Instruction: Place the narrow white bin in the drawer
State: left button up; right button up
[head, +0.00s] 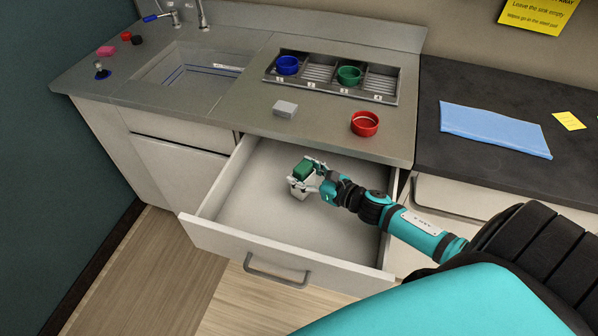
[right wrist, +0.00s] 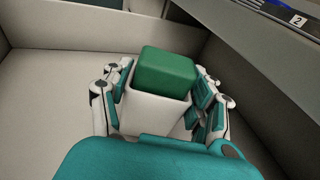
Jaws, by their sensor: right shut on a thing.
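The narrow white bin (head: 299,191) is inside the open drawer (head: 245,205), near the middle and upright or nearly so. A green block (head: 302,169) sits in its top and sticks out above the rim. My right gripper (head: 307,175) is shut on the bin, with fingers on both sides of it. In the right wrist view the bin (right wrist: 153,110) shows between the fingers, with the green block (right wrist: 166,68) filling its mouth. I cannot tell whether the bin's bottom touches the drawer floor (right wrist: 45,95). My left gripper is not in view.
The drawer holds nothing else that I see. A blue cloth (head: 495,129) lies on the dark counter at right.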

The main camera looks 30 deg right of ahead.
jog(key=shift+w+a+r, duration=0.15)
jog(key=shift+w, duration=0.45)
jog(key=shift+w+a+f, duration=0.1)
jog(key=shift+w+f, duration=0.1)
jog(key=shift+w, duration=0.05)
jog(key=shift+s+f, duration=0.1)
jog(key=shift+f, duration=0.4)
jog(key=shift+f, duration=0.15)
jog(key=o, duration=1.2)
jog(key=b+v, duration=0.1)
jog(key=v, duration=1.1)
